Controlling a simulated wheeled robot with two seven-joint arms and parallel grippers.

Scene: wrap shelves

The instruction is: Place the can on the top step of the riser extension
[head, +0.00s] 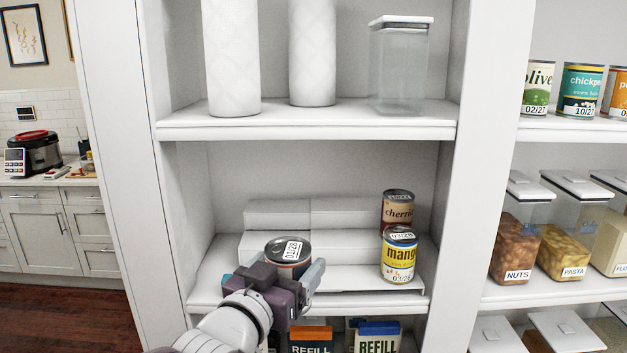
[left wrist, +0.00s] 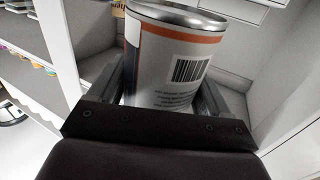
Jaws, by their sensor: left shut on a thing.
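My left gripper (head: 290,282) is shut on a can (head: 287,251) with a silver lid marked 01/28. It holds the can upright in front of the left part of the white riser (head: 275,212). In the left wrist view the can (left wrist: 165,85) shows a white label, an orange band and a barcode between the fingers (left wrist: 165,98). The riser has several steps and a seam down its middle; I cannot tell which half is the extension. Its top step at the back left is bare. The can hides part of the lower steps. My right gripper is not in view.
A cherries can (head: 397,208) and a mango can (head: 399,256) stand on the riser's right side. The upper shelf (head: 310,128) overhangs the riser, with side walls on both sides. Refill packs (head: 311,340) stand on the shelf below.

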